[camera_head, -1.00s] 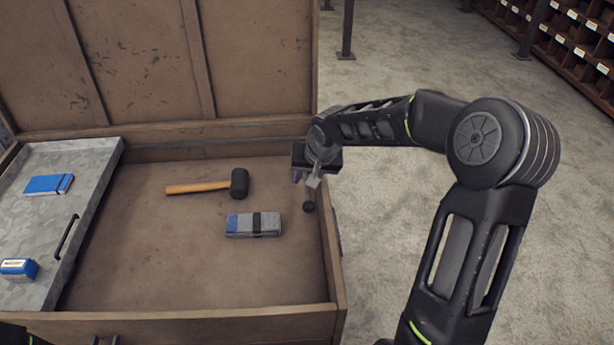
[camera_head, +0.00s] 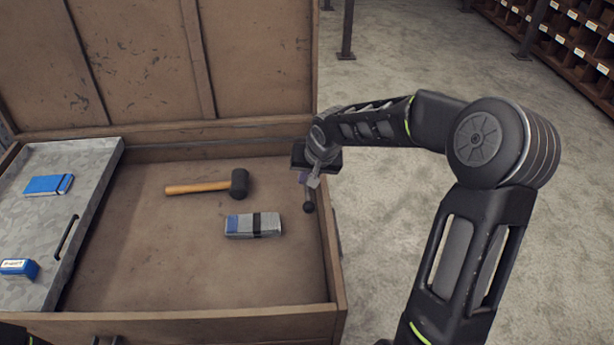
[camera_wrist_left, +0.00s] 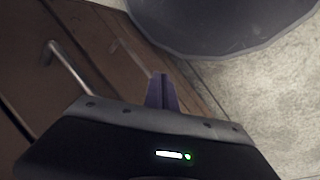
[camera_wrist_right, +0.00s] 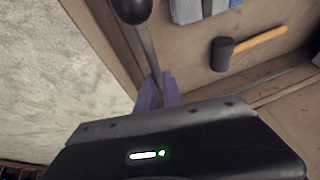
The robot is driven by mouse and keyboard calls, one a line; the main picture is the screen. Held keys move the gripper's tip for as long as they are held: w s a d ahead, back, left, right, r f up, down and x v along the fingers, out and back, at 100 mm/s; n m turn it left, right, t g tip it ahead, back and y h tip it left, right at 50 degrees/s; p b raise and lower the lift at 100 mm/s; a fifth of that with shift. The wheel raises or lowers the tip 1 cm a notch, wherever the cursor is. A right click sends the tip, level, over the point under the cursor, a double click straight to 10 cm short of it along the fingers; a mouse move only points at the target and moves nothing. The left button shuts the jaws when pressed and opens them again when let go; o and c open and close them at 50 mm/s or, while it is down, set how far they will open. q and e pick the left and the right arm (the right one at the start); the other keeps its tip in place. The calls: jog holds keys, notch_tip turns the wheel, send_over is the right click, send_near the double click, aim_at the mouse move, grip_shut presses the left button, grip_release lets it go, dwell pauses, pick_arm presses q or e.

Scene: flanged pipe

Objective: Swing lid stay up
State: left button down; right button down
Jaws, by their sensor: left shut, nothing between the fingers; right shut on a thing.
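The lid stay (camera_wrist_right: 147,48) is a thin metal bar ending in a black ball knob, at the right side of the open wooden chest. Its knob also shows in the head view (camera_head: 308,207), low beside the right wall. My right gripper (camera_wrist_right: 157,90) is shut on the stay's bar, its purple fingers around it. In the head view this gripper (camera_head: 304,178) is over the chest's right wall, mostly hidden by its own wrist. The raised lid (camera_head: 145,60) stands open behind the chest. My left gripper (camera_wrist_left: 162,92) is shut and empty in front of the chest.
A black-headed mallet (camera_head: 205,187) and a grey-blue strapped block (camera_head: 253,225) lie on the chest floor. A grey tray (camera_head: 85,185) at left holds a blue notebook (camera_head: 48,184) and a small blue box (camera_head: 18,268). Open floor lies to the right.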

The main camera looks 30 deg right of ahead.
dwell(0.8)
jog(key=shift+r+p, duration=0.3)
jog(key=shift+p, duration=0.2)
jog(key=w+r+g+p, duration=0.1)
jog(key=r+p, duration=0.1)
jog(key=p, duration=0.2)
jog(key=w+d+r+g+y+p, duration=0.1)
jog(key=r+g+p, duration=0.1)
jog(key=p, duration=0.3)
jog(key=w+r+g+y+p, duration=0.1)
jog(key=r+p, duration=0.2)
jog(key=p, duration=0.2)
jog(key=shift+d+m+g, duration=0.15)
jog(key=shift+m+g, duration=0.15)
jog(key=shift+g, duration=0.1)
jog(key=shift+w+d+r+g+y+p, duration=0.35)
jog(key=shift+w+r+g+y+p, duration=0.25)
jog(key=shift+p, duration=0.8)
jog(key=shift+w, duration=0.1)
